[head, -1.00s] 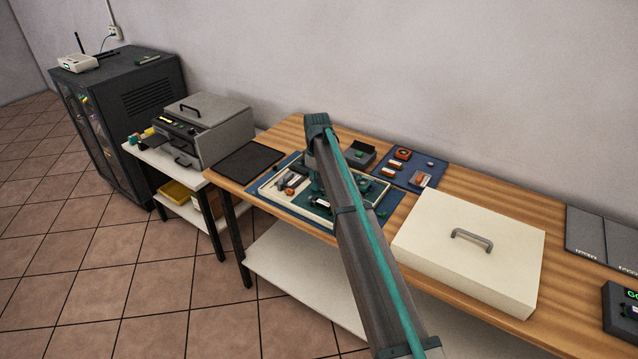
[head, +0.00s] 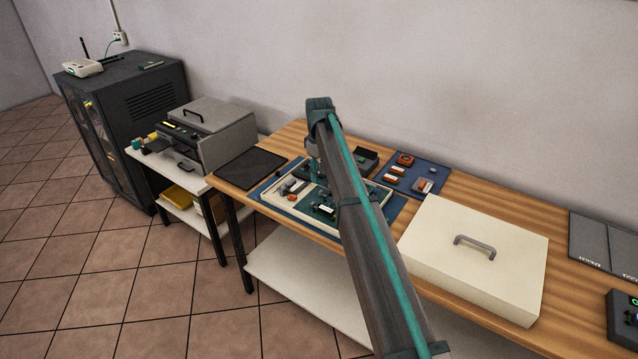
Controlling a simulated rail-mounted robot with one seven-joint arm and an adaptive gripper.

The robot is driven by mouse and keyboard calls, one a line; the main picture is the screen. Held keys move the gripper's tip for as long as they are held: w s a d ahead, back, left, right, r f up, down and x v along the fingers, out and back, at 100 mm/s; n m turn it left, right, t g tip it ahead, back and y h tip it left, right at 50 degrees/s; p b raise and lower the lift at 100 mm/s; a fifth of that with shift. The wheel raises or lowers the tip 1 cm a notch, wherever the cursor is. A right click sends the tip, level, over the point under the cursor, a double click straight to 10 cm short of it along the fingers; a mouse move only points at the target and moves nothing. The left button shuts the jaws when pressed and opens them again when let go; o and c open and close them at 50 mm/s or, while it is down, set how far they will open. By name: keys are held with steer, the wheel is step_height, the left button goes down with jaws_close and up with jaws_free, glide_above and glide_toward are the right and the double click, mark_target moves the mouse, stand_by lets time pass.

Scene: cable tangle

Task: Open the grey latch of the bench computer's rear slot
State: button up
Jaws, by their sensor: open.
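The bench computer is an open, shallow white case (head: 268,199) on a blue mat on the wooden bench. Dark green boards, a grey and orange part (head: 291,187) and a small white-labelled part (head: 323,209) lie inside it. My gripper (head: 314,168) points down over the back part of the case, mostly hidden behind my own arm; its little visible part looks open and empty. I cannot make out the grey latch or the rear slot; they are too small or hidden by my arm.
A white lid with a grey handle (head: 475,258) lies right of the case. A blue mat (head: 430,170) with small orange and grey parts lies behind it. A black mat (head: 250,168) is at left. A grey box machine (head: 215,135) stands on a side table.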

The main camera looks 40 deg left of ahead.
steer(key=shift+r, duration=2.65)
steer(key=shift+f, duration=0.1)
